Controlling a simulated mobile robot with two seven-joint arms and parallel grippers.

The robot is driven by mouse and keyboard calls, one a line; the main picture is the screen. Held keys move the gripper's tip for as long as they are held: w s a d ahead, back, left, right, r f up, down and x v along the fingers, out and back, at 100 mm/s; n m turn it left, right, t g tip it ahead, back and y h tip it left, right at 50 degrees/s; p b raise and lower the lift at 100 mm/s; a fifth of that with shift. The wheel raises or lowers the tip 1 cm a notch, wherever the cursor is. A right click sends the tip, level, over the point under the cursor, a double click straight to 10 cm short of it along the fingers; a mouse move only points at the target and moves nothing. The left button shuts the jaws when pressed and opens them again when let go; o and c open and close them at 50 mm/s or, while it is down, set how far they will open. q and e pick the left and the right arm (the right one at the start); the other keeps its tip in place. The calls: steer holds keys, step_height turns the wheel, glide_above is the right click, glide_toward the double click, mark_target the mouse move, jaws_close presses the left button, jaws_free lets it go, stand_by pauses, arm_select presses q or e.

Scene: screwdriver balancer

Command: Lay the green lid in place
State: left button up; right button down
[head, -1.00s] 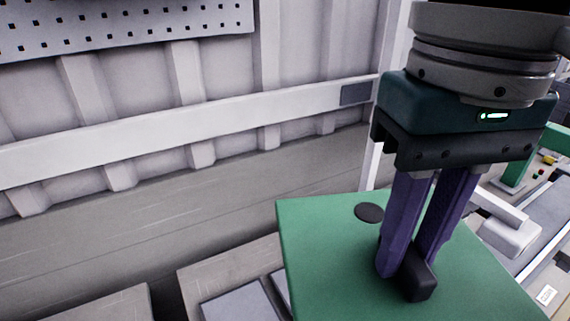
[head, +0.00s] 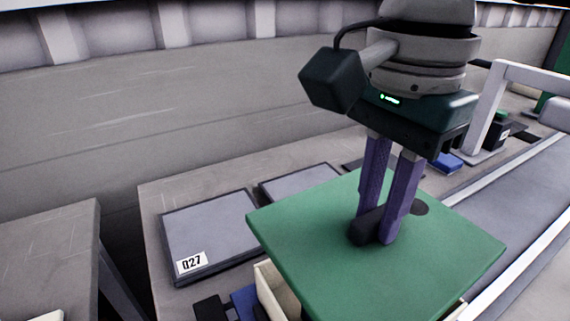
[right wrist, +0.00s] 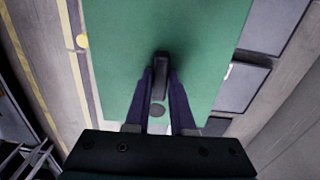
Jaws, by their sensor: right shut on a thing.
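The green lid (head: 300,235) is a flat square plate with a dark block handle (head: 362,230) and a dark round spot on top. My right gripper (head: 379,224) points down and is shut on the handle. The lid is over a cream box (head: 268,293), whose wall shows below the lid's left edge. The lid hides most of the box, and I cannot tell whether they touch. In the right wrist view the lid (right wrist: 205,60) fills the middle, with the handle (right wrist: 161,66) between the fingers. My left gripper is not in view.
A grey conveyor (head: 515,185) runs along the right. A white frame (head: 488,105) and a blue item (head: 447,162) stand behind the lid.

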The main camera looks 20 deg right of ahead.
mark_target(367, 251)
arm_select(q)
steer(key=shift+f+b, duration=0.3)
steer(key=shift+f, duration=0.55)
arm_select(e)
steer(key=shift+w+f+m, duration=0.1)
steer(key=shift+f+m, duration=0.2)
steer(key=shift+f, duration=0.6)
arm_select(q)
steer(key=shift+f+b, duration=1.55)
arm_select(e)
steer(key=shift+f, duration=2.45)
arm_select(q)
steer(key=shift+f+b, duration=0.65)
arm_select(e)
steer(key=shift+f, duration=0.45)
arm_select(q)
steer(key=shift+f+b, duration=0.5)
steer(key=shift+b, duration=0.05)
arm_select(e)
steer(key=shift+f, duration=0.35)
steer(key=c, duration=0.7)
jaws_free()
